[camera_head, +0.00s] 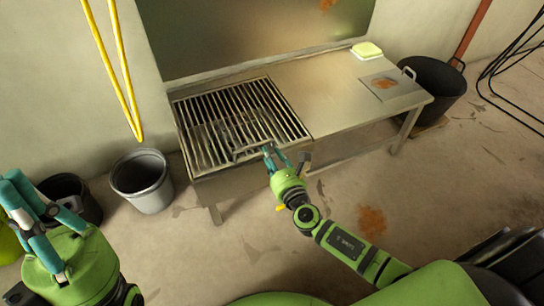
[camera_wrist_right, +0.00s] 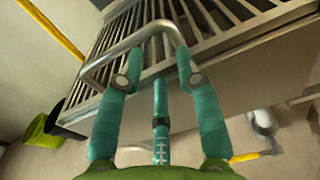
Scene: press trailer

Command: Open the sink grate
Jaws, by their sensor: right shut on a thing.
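The sink grate (camera_head: 236,118) is a rack of parallel metal bars lying flat over the sink at the left part of the metal counter. Its bent metal bar handle (camera_head: 250,151) is at the front edge; the handle (camera_wrist_right: 112,57) also shows in the right wrist view. My right gripper (camera_head: 271,153) is at the handle, its teal fingers (camera_wrist_right: 160,72) shut on the bar. The basin under the grate is mostly hidden by the bars. My left gripper (camera_head: 40,205) is at the lower left, away from the sink, with its teal fingers spread and empty.
The counter (camera_head: 320,95) runs to the right with a pale yellow sponge-like block (camera_head: 367,50) on it. A black bin (camera_head: 432,88) stands at the right end. A grey bucket (camera_head: 142,182) stands left of the sink. A yellow cable (camera_head: 121,75) hangs on the wall.

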